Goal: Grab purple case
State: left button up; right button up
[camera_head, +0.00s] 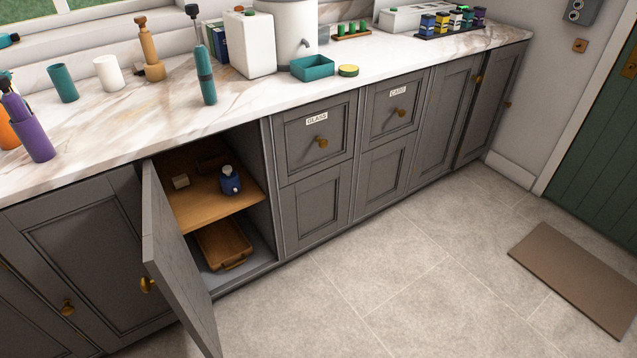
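A purple, upright, cylinder-like container (34,137) stands on the marble counter at the far left, with a dark narrower top rising from it. It is the largest purple thing in view and may be the purple case. It partly hides an orange thing (8,133) at the picture's left edge. A smaller dark purple item (479,15) stands at the end of a row on a black tray at the back right. Neither of my grippers shows in this view, so I cannot see their state.
A teal bottle (205,78), a teal cup (63,83), a white cup (108,73) and a tan bottle (149,50) stand on the counter (130,125). An open cabinet door (175,255) juts out over the floor. The floor (400,275) at centre is clear.

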aim_at(31, 134)
jog(key=k+j, duration=0.1)
jog(key=j, duration=0.35)
jog(key=k+j, duration=0.1)
jog(key=j, duration=0.35)
jog(key=k+j+u, duration=0.1)
jog(key=j, duration=0.35)
jog(key=k+j, duration=0.1)
jog(key=j, duration=0.35)
